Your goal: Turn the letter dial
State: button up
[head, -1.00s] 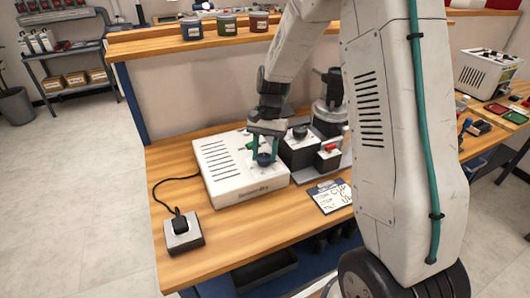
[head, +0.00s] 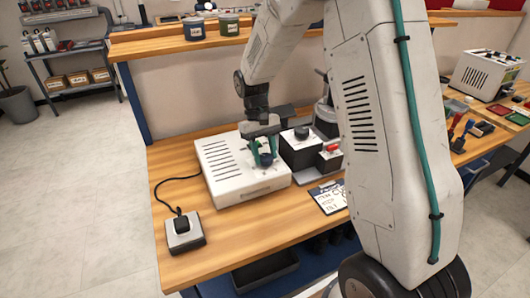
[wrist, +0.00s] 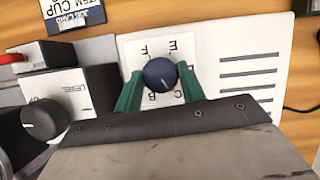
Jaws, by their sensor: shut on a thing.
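The letter dial is a dark blue round knob (wrist: 160,73) on a white lettered plate (wrist: 133,48) on the white machine (head: 225,172). In the wrist view, E and F show above it and B and C below; other letters are hidden by the fingers. A small mark on the knob's lower edge appears to point down and slightly right, near C. My gripper (wrist: 160,75) has its green fingers on both sides of the knob, shut on it. In the head view my gripper (head: 264,153) reaches down onto the machine, and the knob (head: 266,159) shows between the fingers.
A dark box with a round LEVEL knob (wrist: 44,119) stands beside the machine, with a red-handled switch box (head: 329,157) near it. A job card (head: 327,197) lies at the bench front. A cabled box (head: 185,232) sits at front left. Bare wood surrounds it.

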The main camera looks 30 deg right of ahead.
jog(key=shift+n, duration=0.3)
jog(key=o, duration=1)
jog(key=shift+c, duration=0.2)
jog(key=v, duration=0.7)
jog(key=shift+r, duration=0.4)
jog(key=shift+w+a, duration=0.1)
jog(key=shift+w, duration=0.05)
notch_tip(320, 180, up, 7)
